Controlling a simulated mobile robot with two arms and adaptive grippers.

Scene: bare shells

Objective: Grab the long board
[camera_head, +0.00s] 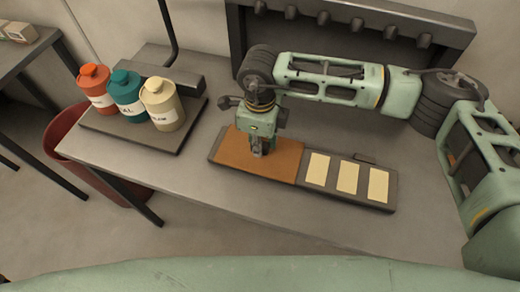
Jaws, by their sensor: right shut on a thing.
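The long board (345,193) is a flat dark grey strip lying on the grey table, with a brown panel (228,154) on its left part and three cream rectangles on its right part. My right gripper (258,153) comes down from above over the brown panel. Its fingers are shut at the board, though the small, dark fingertips hide the exact contact. Whether the board is raised off the table cannot be told. My left gripper is not in view.
A dark tray (112,128) with an orange, a teal and a cream bottle (162,104) stands at the table's left. A dark rack with pegs (356,24) stands behind. A red bin (70,137) is below the left edge. The table's front strip is clear.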

